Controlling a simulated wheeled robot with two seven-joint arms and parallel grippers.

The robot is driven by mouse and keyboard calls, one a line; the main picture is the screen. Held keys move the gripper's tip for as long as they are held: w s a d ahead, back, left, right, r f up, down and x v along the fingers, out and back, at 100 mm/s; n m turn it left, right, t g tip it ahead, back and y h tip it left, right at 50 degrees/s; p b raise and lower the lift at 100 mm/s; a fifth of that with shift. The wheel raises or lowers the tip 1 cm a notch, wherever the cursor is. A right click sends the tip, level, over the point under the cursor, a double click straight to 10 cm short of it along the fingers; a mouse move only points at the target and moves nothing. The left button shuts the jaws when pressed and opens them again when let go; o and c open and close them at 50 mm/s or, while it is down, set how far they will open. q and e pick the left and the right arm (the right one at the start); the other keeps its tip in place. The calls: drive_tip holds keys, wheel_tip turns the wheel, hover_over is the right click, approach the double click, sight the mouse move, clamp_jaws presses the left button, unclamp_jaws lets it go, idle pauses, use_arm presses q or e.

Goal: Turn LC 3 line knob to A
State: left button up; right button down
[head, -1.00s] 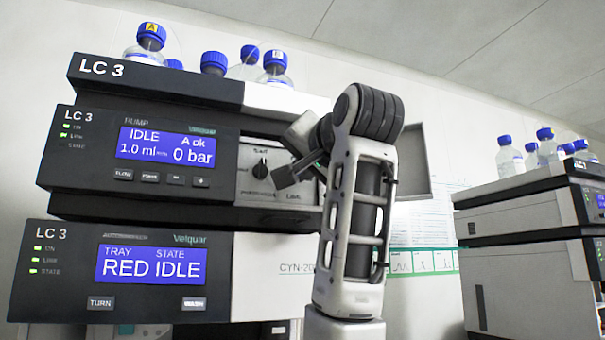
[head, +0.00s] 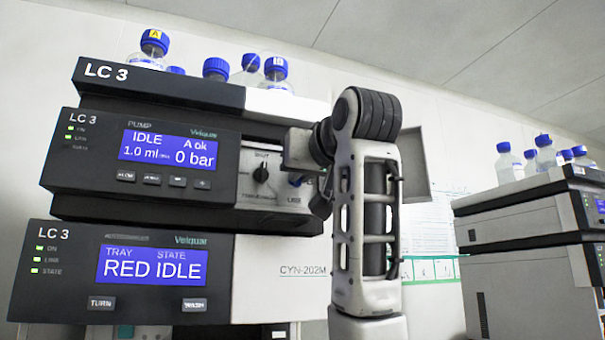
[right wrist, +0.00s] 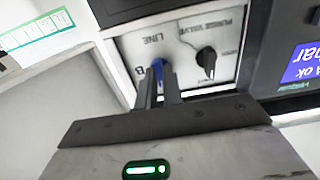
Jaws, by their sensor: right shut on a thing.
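The LC 3 pump module (head: 85,165) is the upper unit of the left stack, with a light valve panel on its right. The blue LINE knob (right wrist: 159,70) is between the fingers of my right gripper (right wrist: 160,90), which is shut on it. The picture is upside down there, and a letter B shows beside the knob. In the head view a bit of the blue knob (head: 295,181) shows left of my right wrist, which hides the fingers. Its exact pointing direction is hard to tell. My left gripper is not in view.
The black purge valve knob (head: 261,172) sits close beside the LINE knob; it also shows in the right wrist view (right wrist: 207,60). Blue-capped bottles (head: 215,68) stand on top of the stack. Another stack (head: 520,220) stands at the right.

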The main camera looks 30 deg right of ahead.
drive_tip(key=shift+f, duration=0.15)
idle(0.3)
drive_tip(key=c, duration=1.5)
unclamp_jaws()
drive_tip(key=shift+c, duration=0.2)
drive_tip(key=shift+s, duration=0.1)
